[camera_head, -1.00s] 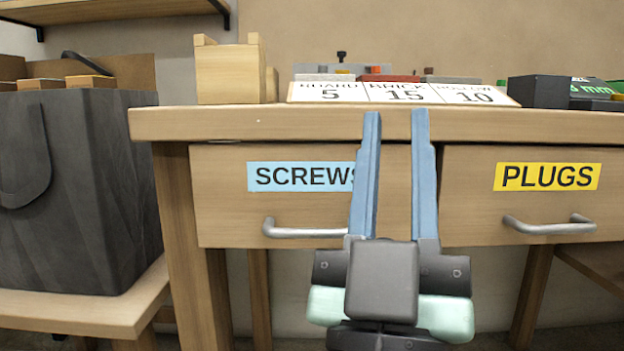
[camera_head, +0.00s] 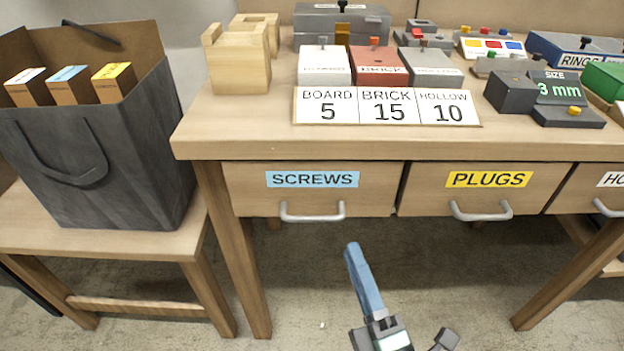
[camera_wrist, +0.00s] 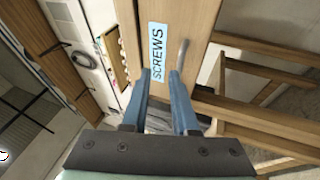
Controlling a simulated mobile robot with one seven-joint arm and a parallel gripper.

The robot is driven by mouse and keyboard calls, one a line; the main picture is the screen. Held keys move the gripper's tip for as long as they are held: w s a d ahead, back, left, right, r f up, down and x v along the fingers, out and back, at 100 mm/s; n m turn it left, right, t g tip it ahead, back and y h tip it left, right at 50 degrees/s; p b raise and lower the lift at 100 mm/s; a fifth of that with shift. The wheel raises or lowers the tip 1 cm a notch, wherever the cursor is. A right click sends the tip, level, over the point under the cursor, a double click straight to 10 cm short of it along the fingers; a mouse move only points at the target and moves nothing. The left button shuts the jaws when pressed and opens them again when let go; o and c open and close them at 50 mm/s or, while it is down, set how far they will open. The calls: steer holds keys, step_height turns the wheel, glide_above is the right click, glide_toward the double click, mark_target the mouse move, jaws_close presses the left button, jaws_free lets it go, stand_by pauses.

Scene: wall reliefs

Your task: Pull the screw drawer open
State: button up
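The screw drawer (camera_head: 312,198) is under the tabletop, with a blue SCREWS label and a silver bar handle (camera_head: 313,217). It looks shut, its front in line with the drawer beside it. My gripper (camera_head: 352,247) is in front of the drawer, below and right of the handle in the head view. Its blue fingers overlap there. In the wrist view my gripper (camera_wrist: 159,72) has its fingers apart with nothing between them. There the drawer front (camera_wrist: 170,18) lies ahead, turned sideways, and the handle (camera_wrist: 182,53) is just beyond the right fingertip. Contact cannot be told.
The PLUGS drawer (camera_head: 480,190) adjoins on the right, with its own handle. The table leg (camera_head: 232,250) stands left of the screw drawer. A dark bag (camera_head: 100,150) with boxes sits on a low bench at left.

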mark_target(313, 217)
steer(key=w+a, duration=0.2)
steer(key=w, duration=0.1)
steer(key=w+a+n+g, duration=0.1)
steer(key=w+a, duration=0.1)
steer(key=w, duration=0.1)
steer(key=w+a+g+y, duration=0.1)
steer(key=w+a, duration=0.1)
steer(key=w, duration=0.1)
steer(key=shift+w+a+f+b, duration=0.15)
steer(key=shift+w+f+b, duration=0.05)
steer(key=shift+f+b, duration=0.2)
jaws_close()
stand_by(1.4)
